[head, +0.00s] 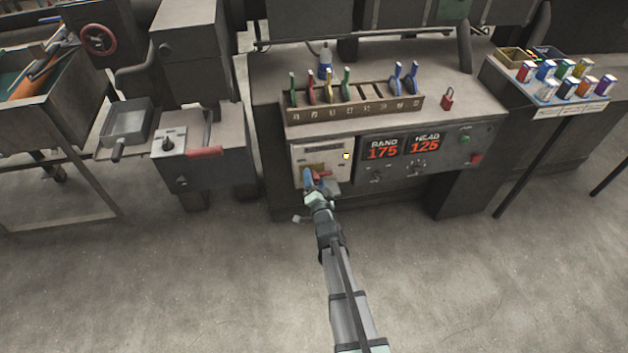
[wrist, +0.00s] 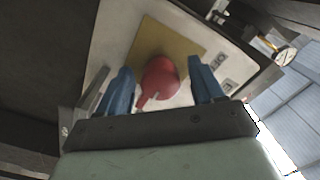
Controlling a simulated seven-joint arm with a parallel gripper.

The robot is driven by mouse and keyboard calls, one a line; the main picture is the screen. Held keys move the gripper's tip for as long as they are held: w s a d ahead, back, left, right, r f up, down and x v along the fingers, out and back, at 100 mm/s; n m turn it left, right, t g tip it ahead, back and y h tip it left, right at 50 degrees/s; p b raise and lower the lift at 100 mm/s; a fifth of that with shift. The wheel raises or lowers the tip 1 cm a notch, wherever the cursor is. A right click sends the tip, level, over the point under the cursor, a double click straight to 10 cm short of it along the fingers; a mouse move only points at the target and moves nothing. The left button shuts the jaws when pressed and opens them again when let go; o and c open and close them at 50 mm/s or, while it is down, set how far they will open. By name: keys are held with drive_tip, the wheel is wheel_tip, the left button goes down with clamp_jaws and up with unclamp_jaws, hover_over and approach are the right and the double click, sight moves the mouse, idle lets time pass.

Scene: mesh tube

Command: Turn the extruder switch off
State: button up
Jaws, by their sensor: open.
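The extruder switch looks like a red rotary handle (wrist: 160,80) on a yellow plate (wrist: 188,45) in the wrist view. The plate sits on a pale panel (head: 336,156), seen at the left end of the grey console in the head view. My gripper (wrist: 162,88) is open, with one blue finger on each side of the red handle. I cannot tell whether either finger touches it. In the head view my gripper (head: 309,180) is in front of the panel's lower part and hides most of the handle.
The floor in front is clear.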

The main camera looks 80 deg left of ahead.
drive_tip(key=shift+a, duration=0.25)
drive_tip(key=c, duration=1.1)
